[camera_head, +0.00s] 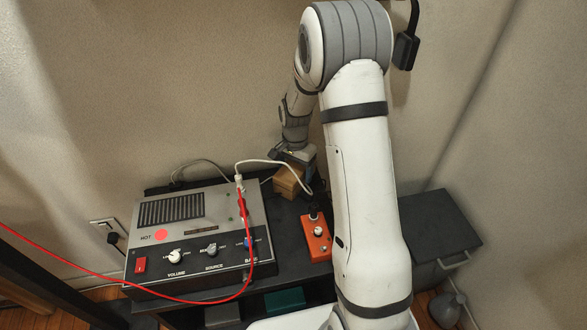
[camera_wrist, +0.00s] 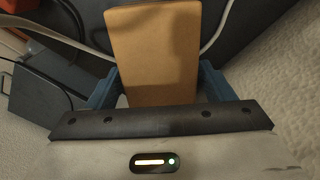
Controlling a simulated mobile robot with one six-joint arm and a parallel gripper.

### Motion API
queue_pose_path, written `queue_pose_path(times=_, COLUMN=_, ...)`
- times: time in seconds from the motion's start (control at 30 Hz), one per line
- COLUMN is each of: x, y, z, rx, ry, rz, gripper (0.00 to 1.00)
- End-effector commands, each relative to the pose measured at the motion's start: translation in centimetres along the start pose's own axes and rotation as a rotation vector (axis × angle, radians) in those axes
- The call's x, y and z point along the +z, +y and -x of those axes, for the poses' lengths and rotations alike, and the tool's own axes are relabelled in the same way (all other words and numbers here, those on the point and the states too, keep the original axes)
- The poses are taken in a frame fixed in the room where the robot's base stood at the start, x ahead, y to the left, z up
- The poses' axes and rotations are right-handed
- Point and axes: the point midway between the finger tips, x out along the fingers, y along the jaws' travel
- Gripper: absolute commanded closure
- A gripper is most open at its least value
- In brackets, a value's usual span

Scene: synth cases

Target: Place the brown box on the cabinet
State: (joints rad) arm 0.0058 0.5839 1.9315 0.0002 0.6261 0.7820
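The brown box (camera_head: 289,181) is at the back of the dark table, beside the grey control unit. My gripper (camera_head: 296,160) is over it, pointing down. In the wrist view the box (camera_wrist: 155,55) fills the space between the blue fingers (camera_wrist: 160,85), which lie close against both its sides. My gripper looks shut on it. The fingertips are partly hidden behind the box, and I cannot tell whether it is clear of the table. The cabinet (camera_head: 432,222), low and dark grey with a handle, stands right of the table, partly hidden by my arm.
The grey control unit (camera_head: 190,225) with knobs fills the table's left. An orange pedal (camera_head: 316,238) sits in front of the box. A white cable (camera_head: 255,162) runs close to my gripper, and a red cable (camera_head: 240,293) crosses the front. The cabinet top is clear where visible.

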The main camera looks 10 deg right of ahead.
Motion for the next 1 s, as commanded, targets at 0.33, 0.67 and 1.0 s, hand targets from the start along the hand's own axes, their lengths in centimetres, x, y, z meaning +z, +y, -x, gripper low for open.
queue_pose_path(times=0.33, x=0.0, y=0.0, z=0.2, rx=0.0, ry=0.0, rz=0.001, gripper=0.17)
queue_pose_path(times=0.67, x=0.0, y=-0.1, z=5.5, rx=-0.004, ry=0.004, rz=0.002, gripper=0.17)
queue_pose_path(times=1.0, x=0.1, y=-0.1, z=11.4, rx=-0.001, ry=0.001, rz=0.002, gripper=0.17)
